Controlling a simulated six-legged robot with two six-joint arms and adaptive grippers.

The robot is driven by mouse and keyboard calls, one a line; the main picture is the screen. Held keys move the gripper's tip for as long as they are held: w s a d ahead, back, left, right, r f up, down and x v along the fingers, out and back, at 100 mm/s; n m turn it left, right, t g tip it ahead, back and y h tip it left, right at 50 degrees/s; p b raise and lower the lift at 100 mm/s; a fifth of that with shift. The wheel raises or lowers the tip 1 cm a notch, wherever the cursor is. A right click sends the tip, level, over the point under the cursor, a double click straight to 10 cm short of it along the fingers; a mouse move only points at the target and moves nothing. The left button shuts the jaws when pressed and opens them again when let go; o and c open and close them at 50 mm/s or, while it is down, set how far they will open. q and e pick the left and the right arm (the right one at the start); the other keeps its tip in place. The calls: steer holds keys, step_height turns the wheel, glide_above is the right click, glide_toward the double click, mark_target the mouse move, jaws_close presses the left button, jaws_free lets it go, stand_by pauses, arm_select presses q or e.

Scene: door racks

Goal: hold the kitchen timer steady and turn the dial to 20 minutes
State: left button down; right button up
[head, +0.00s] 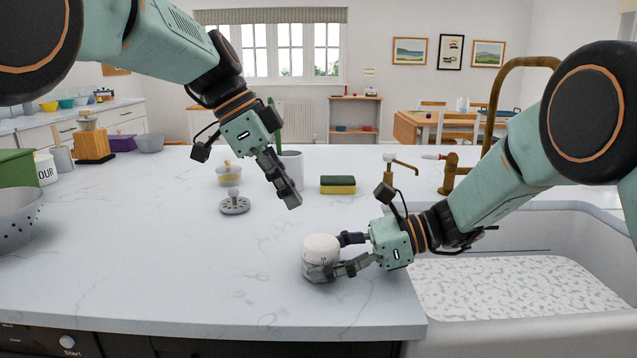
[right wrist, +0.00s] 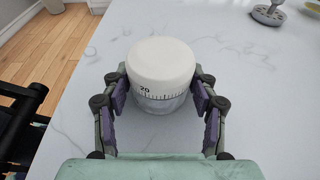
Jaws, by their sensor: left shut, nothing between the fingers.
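The kitchen timer (head: 321,249) is a round white-capped timer upright near the counter's front right. In the right wrist view (right wrist: 161,65) its scale shows "20" towards the left of the near side. My right gripper (head: 327,255) has one finger on each side of the timer, close to its lower body. Whether the fingers press on it cannot be told. My left gripper (head: 296,203) is shut and empty, pointing down above the counter, behind and left of the timer and apart from it.
A grey metal disc with a knob (head: 235,205), a lidded jar (head: 228,174), a light cup (head: 291,168) and a sponge (head: 338,185) stand behind. The sink (head: 440,308) lies right, a colander (head: 16,215) far left. The counter left of the timer is clear.

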steer(key=o, duration=0.4)
steer(key=shift+o, duration=0.2)
steer(key=v, duration=1.2)
steer(key=x, duration=1.2)
